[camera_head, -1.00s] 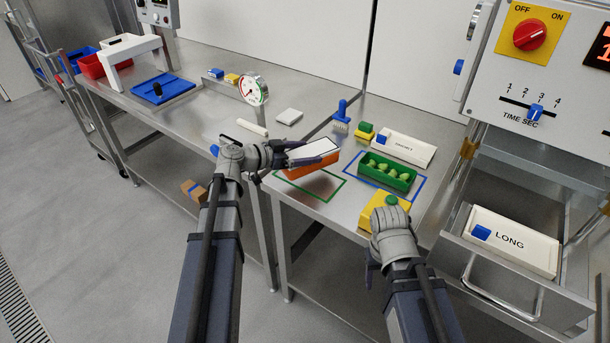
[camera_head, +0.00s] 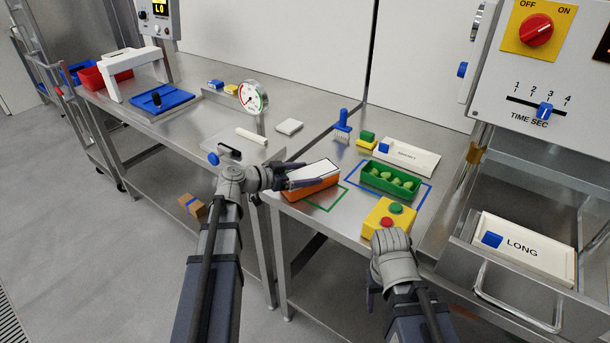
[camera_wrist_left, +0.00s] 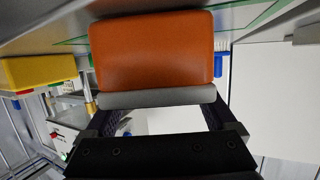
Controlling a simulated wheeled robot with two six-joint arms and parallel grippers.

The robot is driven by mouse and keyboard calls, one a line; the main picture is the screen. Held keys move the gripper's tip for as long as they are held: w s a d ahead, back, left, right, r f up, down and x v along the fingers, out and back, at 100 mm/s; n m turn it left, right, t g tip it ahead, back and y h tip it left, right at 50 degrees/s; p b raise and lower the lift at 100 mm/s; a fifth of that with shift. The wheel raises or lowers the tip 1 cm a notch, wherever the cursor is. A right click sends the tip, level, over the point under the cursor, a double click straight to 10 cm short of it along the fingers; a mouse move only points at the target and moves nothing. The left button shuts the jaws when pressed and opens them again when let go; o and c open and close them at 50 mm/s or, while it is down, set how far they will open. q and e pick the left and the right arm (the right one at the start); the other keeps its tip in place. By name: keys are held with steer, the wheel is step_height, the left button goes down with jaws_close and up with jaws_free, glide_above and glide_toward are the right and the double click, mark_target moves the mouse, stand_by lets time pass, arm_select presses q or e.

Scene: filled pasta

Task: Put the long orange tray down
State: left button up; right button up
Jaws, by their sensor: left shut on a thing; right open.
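The long orange tray (camera_head: 316,187) has a white top. My left gripper (camera_head: 296,178) is shut on it, at its left end in the head view. In the left wrist view the tray's orange side (camera_wrist_left: 152,50) fills the upper middle, with the gripper (camera_wrist_left: 160,118) around a pale part. The tray is at the left part of a green outline (camera_head: 328,207) on the steel table; I cannot tell whether it touches the table. My right gripper (camera_head: 372,290) is open, low at the front near a yellow box with buttons, its fingers mostly hidden.
A green tray (camera_head: 388,181) with green pieces sits in a blue outline just right of the orange tray. The yellow button box (camera_head: 388,218) stands at the table's front edge. A dial gauge (camera_head: 252,97) and blue brush (camera_head: 342,124) are behind. A drawer holds a LONG box (camera_head: 520,248).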

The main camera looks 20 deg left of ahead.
arm_select(q)
steer(key=o, duration=1.3)
steer(key=shift+f, duration=0.1)
steer(key=shift+s+r, duration=0.1)
steer(key=shift+r, duration=0.2)
steer(key=p+v, duration=0.3)
steer(key=v, duration=0.8)
steer(key=shift+s+a+p, duration=0.25)
steer(key=shift+a+p, duration=0.05)
steer(key=shift+p, duration=0.1)
